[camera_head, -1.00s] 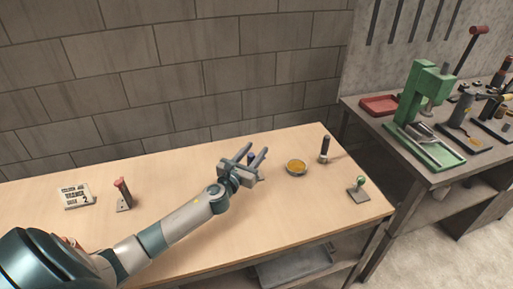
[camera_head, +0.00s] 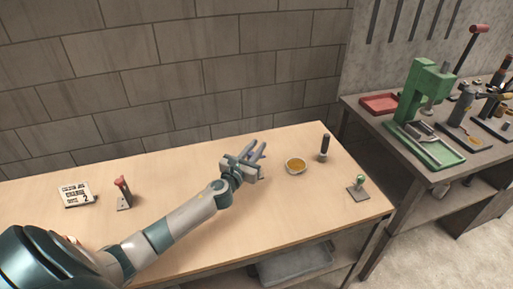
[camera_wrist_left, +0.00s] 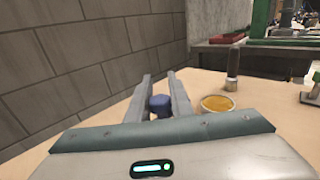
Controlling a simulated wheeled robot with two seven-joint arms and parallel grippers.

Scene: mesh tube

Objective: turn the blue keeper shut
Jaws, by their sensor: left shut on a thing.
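The blue keeper (camera_wrist_left: 160,105) is a small dark-blue knob, seen in the left wrist view between the two grey fingers. In the head view it is hidden by my left gripper (camera_head: 257,147), which reaches over the middle of the wooden table (camera_head: 190,245). In the left wrist view my left gripper (camera_wrist_left: 160,84) is shut on the blue keeper, with a finger along each side of it. What lies under the keeper is hidden. My right gripper is not in view.
Right of my gripper are a bowl of yellow-orange stuff (camera_head: 295,165), a dark upright handle (camera_head: 324,148) and a green-knobbed lever on a plate (camera_head: 359,187). At left are a red-topped lever (camera_head: 123,192) and a sign (camera_head: 76,194). A brick wall (camera_head: 180,80) stands behind.

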